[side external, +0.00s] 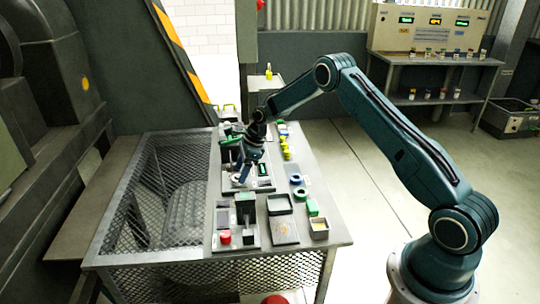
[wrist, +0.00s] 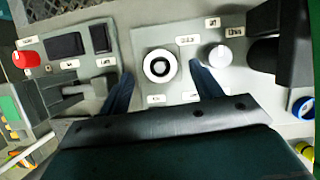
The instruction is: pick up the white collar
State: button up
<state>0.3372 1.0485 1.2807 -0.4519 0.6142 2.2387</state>
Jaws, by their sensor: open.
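The white collar (wrist: 147,60) shows in the wrist view as a pale ring with a dark ring and a white spot inside it. It sits on a light grey panel (wrist: 143,38), between and slightly beyond my gripper's fingertips. My gripper (wrist: 162,68) is open and empty, with one dark blue finger on each side of the collar's lower part. I cannot tell its height above the panel. In the side view, my gripper (side external: 243,174) is low over a panel on the table. The collar cannot be made out there.
A white round knob (wrist: 219,54) stands just right of the right finger. A black upright block (wrist: 283,55) is farther right. A grey lever (wrist: 83,88) and a red button (wrist: 26,59) are to the left.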

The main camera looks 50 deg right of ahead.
jog(key=shift+x, duration=1.2)
jog(key=c, duration=1.1)
jog(key=shift+c, duration=0.2)
jog(key=shift+r, duration=0.2)
notch_tip(320, 180, up, 20)
jog(key=shift+f, duration=0.15)
